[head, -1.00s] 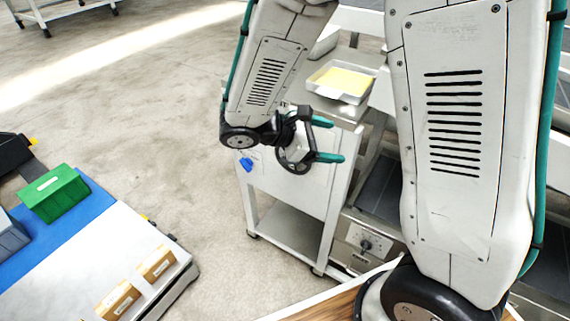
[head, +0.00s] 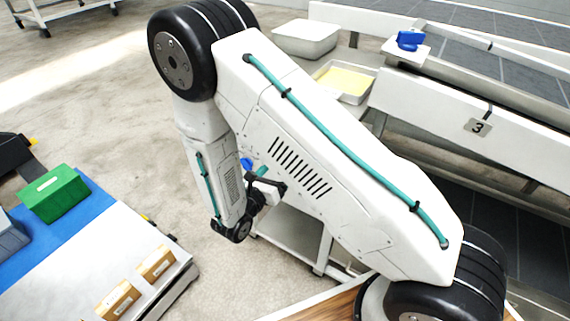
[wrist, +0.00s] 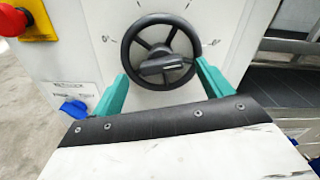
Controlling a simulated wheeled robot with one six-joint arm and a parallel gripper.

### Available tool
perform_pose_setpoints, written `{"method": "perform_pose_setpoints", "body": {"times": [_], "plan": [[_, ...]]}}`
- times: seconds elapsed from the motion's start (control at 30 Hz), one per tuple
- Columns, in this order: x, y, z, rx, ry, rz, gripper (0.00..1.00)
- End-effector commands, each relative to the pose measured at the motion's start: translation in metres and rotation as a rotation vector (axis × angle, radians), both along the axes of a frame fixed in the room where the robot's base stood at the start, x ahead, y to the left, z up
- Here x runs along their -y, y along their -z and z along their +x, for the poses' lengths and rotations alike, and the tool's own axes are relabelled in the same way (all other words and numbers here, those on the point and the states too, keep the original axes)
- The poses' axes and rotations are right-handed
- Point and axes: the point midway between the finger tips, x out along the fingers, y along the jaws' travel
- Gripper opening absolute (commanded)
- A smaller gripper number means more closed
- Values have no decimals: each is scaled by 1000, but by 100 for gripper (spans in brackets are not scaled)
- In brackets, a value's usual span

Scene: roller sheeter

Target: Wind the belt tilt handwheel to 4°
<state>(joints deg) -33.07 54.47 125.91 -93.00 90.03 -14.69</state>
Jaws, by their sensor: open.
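The belt tilt handwheel (wrist: 133,44) is a black spoked wheel on a white panel in the wrist view. A grey bar lies nearly level across its hub. Small scale marks surround the rim; a 0 seems to show at the left, and the other figures are too small to read. My gripper (wrist: 161,72) is open, with one teal finger at the wheel's lower left and one at its lower right. No grip on the rim shows, and contact cannot be told. In the head view my gripper (head: 264,184) is partly covered by my arm, which hides the handwheel.
A red button (wrist: 12,20) on a yellow plate is at the wrist view's upper left. A blue piece (wrist: 73,108) hangs below a label. Open floor lies left of the cabinet.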

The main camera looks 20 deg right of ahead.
Motion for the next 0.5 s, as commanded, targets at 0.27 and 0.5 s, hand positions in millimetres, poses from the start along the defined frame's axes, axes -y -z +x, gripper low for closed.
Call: {"method": "perform_pose_setpoints", "body": {"times": [0.27,0.5], "plan": [[28,0,19,1,2,1,78],[30,0,22,0,1,1,78]]}}
